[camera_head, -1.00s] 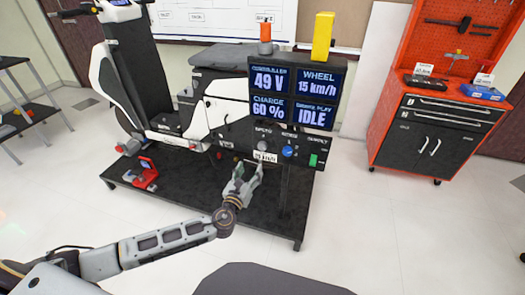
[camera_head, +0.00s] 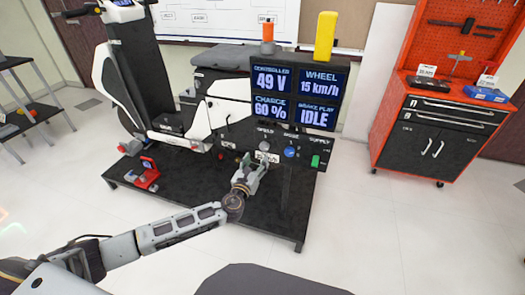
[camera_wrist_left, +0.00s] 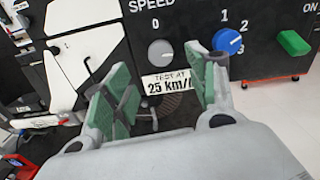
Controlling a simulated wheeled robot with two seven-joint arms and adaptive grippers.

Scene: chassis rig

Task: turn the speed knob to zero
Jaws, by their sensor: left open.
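The grey speed knob (camera_wrist_left: 160,52) sits on the black control panel (camera_wrist_left: 190,14) under the word SPEED and a 0 mark. In the head view the knob (camera_head: 264,146) is just above and beyond my left gripper (camera_head: 254,167). In the left wrist view my left gripper (camera_wrist_left: 165,75) is open and empty. Its green-padded fingers are spread left and right, below and in front of the knob, seemingly not touching it. A white label (camera_wrist_left: 167,82) reading "TEST AT 25 km/h" lies below the knob, partly hidden by the fingers. My right gripper is not in view.
A blue knob (camera_wrist_left: 228,40) and a green switch (camera_wrist_left: 292,43) are right of the speed knob. The screen (camera_head: 298,93) above shows WHEEL 15 km/h. The black platform (camera_head: 277,220) lies below. An orange tool cabinet (camera_head: 435,140) stands right, with clear floor between.

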